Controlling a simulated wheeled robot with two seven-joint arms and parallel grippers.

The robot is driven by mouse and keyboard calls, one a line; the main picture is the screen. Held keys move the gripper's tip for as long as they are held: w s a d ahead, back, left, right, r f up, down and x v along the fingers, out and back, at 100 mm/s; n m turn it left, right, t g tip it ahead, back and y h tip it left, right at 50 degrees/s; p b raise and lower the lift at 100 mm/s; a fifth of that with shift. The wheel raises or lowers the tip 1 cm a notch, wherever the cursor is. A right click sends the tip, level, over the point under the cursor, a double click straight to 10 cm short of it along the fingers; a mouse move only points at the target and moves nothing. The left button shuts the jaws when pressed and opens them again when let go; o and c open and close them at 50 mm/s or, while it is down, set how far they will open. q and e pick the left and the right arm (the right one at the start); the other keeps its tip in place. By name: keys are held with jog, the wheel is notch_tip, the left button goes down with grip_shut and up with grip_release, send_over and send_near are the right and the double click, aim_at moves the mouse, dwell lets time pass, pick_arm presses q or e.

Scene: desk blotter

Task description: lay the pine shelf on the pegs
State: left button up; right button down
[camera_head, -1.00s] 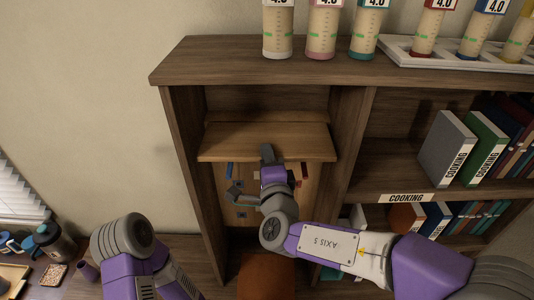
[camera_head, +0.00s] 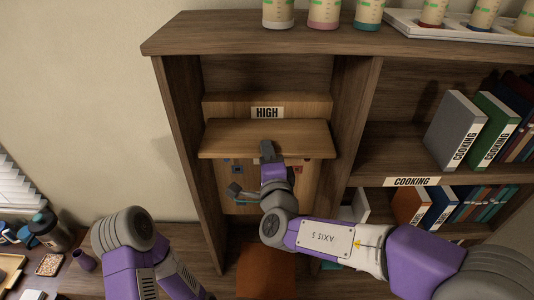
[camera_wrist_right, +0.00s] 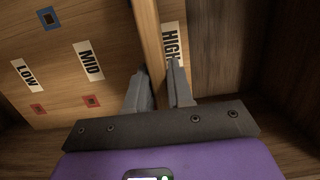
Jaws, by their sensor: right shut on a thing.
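The pine shelf (camera_head: 265,138) is a light wooden board inside the tall left bay of the bookcase, roughly level. My right gripper (camera_head: 266,152) holds it by the front edge. In the right wrist view the shelf (camera_wrist_right: 149,35) shows edge-on between the fingers of the right gripper (camera_wrist_right: 158,70). A HIGH label (camera_head: 267,113) shows just above the shelf on the bay's back; the same label (camera_wrist_right: 172,42) is close beside the shelf in the wrist view. I cannot make out pegs under the shelf.
The back panel has a MID label (camera_wrist_right: 88,60), a LOW label (camera_wrist_right: 25,75), a blue marker (camera_wrist_right: 47,18) and red markers (camera_wrist_right: 91,100). Bay side walls stand close on both sides. Bottles (camera_head: 324,12) stand on the bookcase top (camera_head: 210,35); books (camera_head: 455,128) fill the right bay.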

jog(key=shift+f+b, duration=0.4)
jog(key=c, duration=0.9)
grip_release()
jog(key=shift+f, duration=0.1)
